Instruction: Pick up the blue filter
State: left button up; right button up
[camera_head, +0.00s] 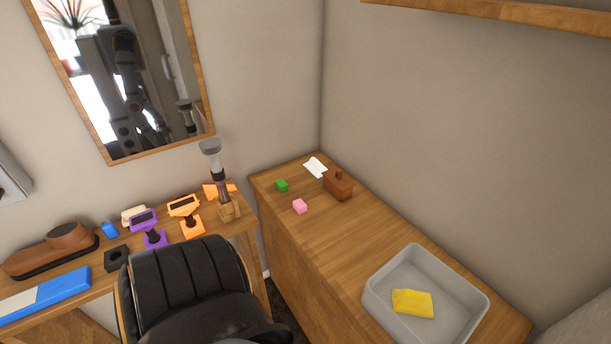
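A long blue and beige flat item (45,297) lies at the left table's front-left edge. I cannot tell for sure which is the filter. Neither of my grippers shows directly in the head view. The mirror (104,140) shows dark, jointed shapes, but no gripper state can be read there.
A black chair (188,268) stands against the left table's front. A brown object (62,250), a black holder (117,258), purple (145,222) and orange (184,207) devices crowd the table. The right counter (316,239) holds a grey basin (452,326) with a yellow cloth (412,303).

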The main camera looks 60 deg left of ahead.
aim_at(15, 307)
jog(key=u, duration=3.85)
